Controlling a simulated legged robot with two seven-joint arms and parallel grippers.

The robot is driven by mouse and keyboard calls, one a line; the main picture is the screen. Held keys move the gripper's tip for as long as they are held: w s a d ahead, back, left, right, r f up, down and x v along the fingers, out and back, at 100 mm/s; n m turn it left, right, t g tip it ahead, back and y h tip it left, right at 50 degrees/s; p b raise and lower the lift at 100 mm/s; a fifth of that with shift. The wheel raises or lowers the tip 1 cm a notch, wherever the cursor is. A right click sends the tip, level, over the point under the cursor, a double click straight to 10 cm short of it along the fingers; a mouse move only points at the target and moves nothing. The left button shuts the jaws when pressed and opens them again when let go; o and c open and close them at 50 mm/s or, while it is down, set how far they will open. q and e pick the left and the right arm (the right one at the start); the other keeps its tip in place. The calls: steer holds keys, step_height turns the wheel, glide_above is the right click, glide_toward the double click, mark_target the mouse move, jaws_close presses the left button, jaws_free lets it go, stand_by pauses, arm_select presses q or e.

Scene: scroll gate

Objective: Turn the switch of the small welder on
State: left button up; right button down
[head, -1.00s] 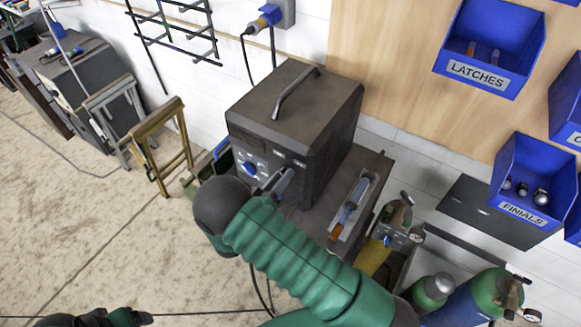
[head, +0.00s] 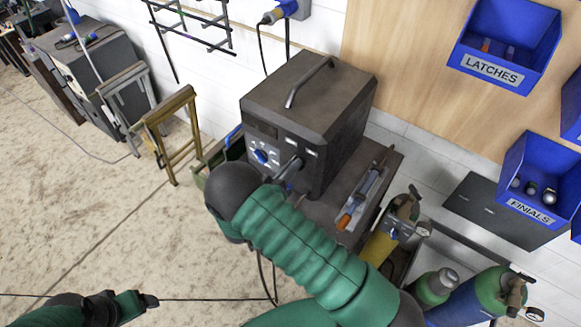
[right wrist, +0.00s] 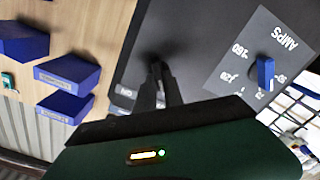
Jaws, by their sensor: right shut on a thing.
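The small welder (head: 335,115) is a dark grey box with a top handle, standing on a dark cart. Its front has a blue dial (head: 261,156), which also shows beside the AMPS scale in the right wrist view (right wrist: 265,72). My right gripper (head: 295,163) is at the right part of the front panel. In the right wrist view its fingers (right wrist: 157,78) are together against the panel beside an "ON" label (right wrist: 125,94). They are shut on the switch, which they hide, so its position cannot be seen. My left gripper (head: 140,301) is low at the left, away from the welder; its jaws are unclear.
A torch-like tool with an orange end (head: 362,195) lies on the cart (head: 325,208) right of the welder. Gas cylinders (head: 475,298) stand at the lower right. Blue bins (head: 500,50) hang on the wall board. The floor at the left is mostly clear.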

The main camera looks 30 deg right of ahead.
steer(key=m+b, duration=1.4)
steer(key=m, duration=0.1)
steer(key=shift+s+d+f+m+b, duration=0.1)
steer(key=shift+s+d+m+b, duration=0.2)
steer(key=shift+s+m+b, duration=0.1)
stand_by(0.4)
steer(key=c, duration=1.8)
jaws_free()
steer(key=shift+o, duration=1.2)
steer(key=shift+w+d, duration=0.1)
steer(key=shift+w, duration=0.05)
steer(key=shift+o, duration=0.5)
steer(key=shift+w+d+f, duration=0.15)
steer(key=shift+w+d, duration=0.05)
steer(key=shift+s, duration=0.15)
